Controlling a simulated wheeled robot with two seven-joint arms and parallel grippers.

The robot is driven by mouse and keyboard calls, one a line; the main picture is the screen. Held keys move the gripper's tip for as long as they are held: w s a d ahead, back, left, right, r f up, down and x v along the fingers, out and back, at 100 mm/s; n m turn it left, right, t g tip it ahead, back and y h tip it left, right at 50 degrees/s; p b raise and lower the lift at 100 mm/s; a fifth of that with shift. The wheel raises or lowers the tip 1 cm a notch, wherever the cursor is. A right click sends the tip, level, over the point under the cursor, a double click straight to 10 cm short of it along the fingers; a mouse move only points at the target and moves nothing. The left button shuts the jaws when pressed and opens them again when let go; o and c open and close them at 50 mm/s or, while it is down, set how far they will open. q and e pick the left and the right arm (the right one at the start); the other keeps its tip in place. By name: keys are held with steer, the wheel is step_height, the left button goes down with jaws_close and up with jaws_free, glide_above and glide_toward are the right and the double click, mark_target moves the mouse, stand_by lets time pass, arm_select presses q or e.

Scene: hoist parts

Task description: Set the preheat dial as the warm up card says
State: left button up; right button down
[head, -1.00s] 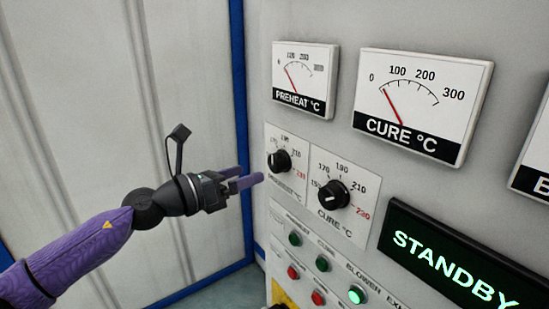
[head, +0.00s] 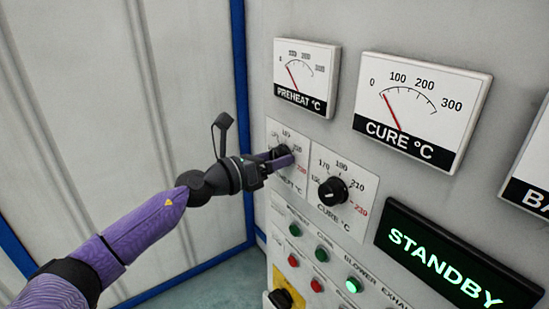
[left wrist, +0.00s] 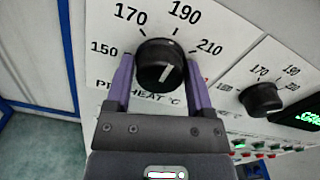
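The black preheat dial (head: 283,149) is on a white scale plate on the panel, partly hidden by my left gripper (head: 278,158) in the head view. In the left wrist view the dial (left wrist: 160,66) sits between the two purple fingers of my left gripper (left wrist: 160,72), one on each side. The fingers are spread, with a thin gap seeming to show beside the dial. Marks 150, 170, 190 and 210 show around it. A white line shows on the dial's lower face. The preheat gauge (head: 305,76) needle points near the low end. No warm up card is in view. My right gripper is not in view.
The cure dial (head: 333,191) is close to the right of the preheat dial, under the cure gauge (head: 421,108). Green and red buttons (head: 294,230) sit below. A lit display (head: 455,262) reads STANDBY. A pale wall (head: 120,90) with blue edging stands at left.

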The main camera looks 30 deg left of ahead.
arm_select(q)
steer(key=c, duration=0.7)
steer(key=n+p, duration=0.2)
steer(key=n, duration=0.2)
steer(key=shift+r+n+p, duration=0.15)
steer(key=shift+n+p, duration=0.15)
steer(key=shift+p, duration=0.1)
steer(key=n+p, duration=0.3)
steer(key=n, duration=0.2)
steer(key=shift+n, duration=0.3)
steer(key=n+p, duration=0.2)
steer(key=n, duration=0.3)
steer(key=shift+p, duration=0.35)
steer(key=shift+n+p, duration=0.95)
steer(key=shift+n, duration=1.35)
